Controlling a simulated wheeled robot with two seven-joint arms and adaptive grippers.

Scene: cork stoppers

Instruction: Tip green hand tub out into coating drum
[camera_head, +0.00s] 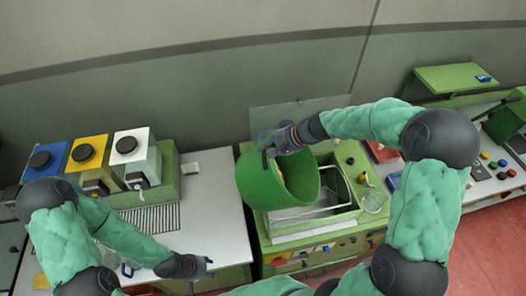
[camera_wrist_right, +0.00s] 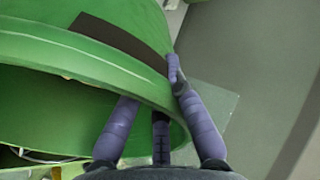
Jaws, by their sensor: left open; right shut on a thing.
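The green hand tub (camera_head: 262,184) is held tilted in the air, its mouth facing down to the right. In the right wrist view, the gripper's purple-wrapped fingers (camera_wrist_right: 160,120) grip the edge of the tub (camera_wrist_right: 60,70). Below the tub is the green coating machine with a metal-framed opening (camera_head: 335,190), which I take for the coating drum; the tub partly hides it. My left gripper (camera_head: 205,267) is open and empty over the white table's front.
Blue, yellow and white dispensers (camera_head: 85,155) stand at the left on the white table (camera_head: 210,215). A clear panel (camera_head: 290,112) stands behind the machine. A glass vessel (camera_head: 373,203) sits at the machine's right. Another green machine (camera_head: 450,80) is further right.

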